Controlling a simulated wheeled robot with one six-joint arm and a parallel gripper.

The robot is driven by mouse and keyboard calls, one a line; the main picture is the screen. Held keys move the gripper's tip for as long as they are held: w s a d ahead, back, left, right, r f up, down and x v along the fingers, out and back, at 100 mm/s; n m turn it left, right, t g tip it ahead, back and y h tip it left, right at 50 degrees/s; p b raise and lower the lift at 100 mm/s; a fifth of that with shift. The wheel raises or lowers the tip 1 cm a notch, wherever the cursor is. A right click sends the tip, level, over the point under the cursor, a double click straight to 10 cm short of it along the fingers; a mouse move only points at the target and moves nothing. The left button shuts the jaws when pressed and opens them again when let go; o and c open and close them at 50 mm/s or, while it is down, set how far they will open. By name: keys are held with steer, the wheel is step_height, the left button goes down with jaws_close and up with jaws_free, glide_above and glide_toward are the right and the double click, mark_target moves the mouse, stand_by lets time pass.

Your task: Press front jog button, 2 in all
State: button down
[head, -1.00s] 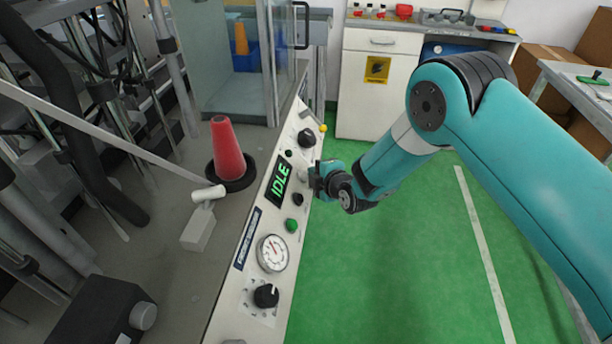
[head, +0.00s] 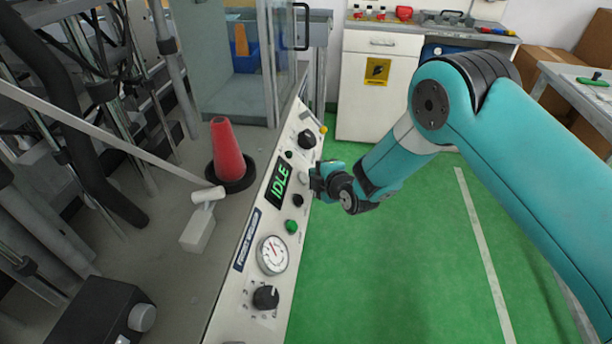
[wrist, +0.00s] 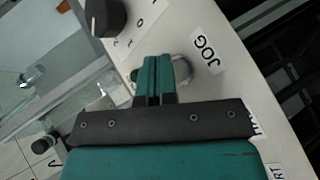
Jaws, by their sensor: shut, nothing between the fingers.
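The front panel (head: 226,307) slopes along the machine's edge. In the wrist view a JOG label (wrist: 207,49) sits on the panel just right of my fingertips. A pale round button (wrist: 184,70) beside that label is mostly hidden behind my fingers. My gripper (wrist: 160,62) is shut and empty, its tips over that button; I cannot tell whether they touch it. In the head view my gripper (head: 314,180) is at the panel's right edge, beside the display (head: 279,182), which reads IDLE in green.
Near the gripper on the panel are a black knob (head: 306,139), a black button (head: 297,200) and a green button (head: 291,227). A gauge (head: 272,254) and a rotary switch (head: 266,297) lie nearer. A red cone (head: 227,150) stands behind the panel. Green floor (head: 400,270) to the right is clear.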

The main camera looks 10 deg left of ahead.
steer(key=shift+d+r, duration=0.25)
steer(key=shift+d, duration=0.05)
steer(key=shift+d+r+p, duration=0.35)
steer(key=shift+d+r, duration=0.45)
steer(key=shift+d, duration=0.2)
steer(key=shift+d+r+p, duration=0.35)
steer(key=shift+d+r, duration=0.45)
steer(key=shift+d, duration=0.15)
